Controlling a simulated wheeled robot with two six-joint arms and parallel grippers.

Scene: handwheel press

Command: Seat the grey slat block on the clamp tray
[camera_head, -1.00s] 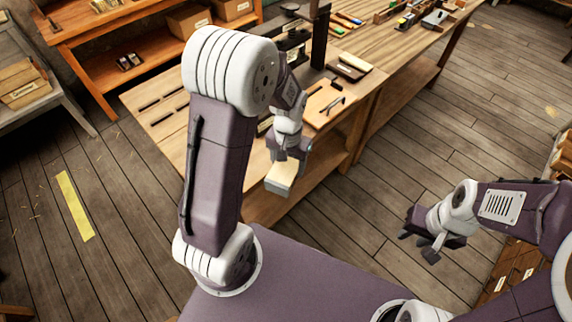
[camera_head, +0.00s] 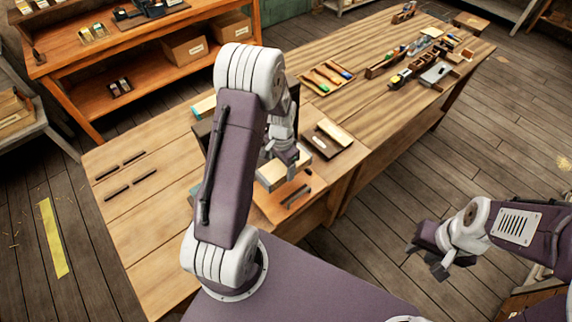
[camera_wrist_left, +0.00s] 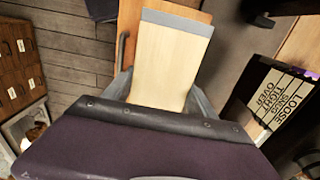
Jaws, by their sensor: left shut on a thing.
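My left gripper (camera_head: 287,161) is shut on a block (camera_head: 270,176) with a pale wood top and grey sides, which I take for the grey slat block. In the left wrist view the block (camera_wrist_left: 172,65) points away from the fingers, with a grey band at its far end. It is above an orange-brown wooden board with a dark bar handle (camera_head: 297,196), possibly the clamp tray (camera_head: 272,207); contact cannot be told. The board also shows behind the block in the wrist view (camera_wrist_left: 130,30). My right gripper (camera_head: 428,259) is open and empty, away from the bench.
A panel with tightness labels (camera_wrist_left: 275,98) stands right of the block in the wrist view. The press is mostly hidden behind my left arm. A dark tray with a pale piece (camera_head: 327,140) lies beside the board. Tools (camera_head: 415,65) lie farther along the bench.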

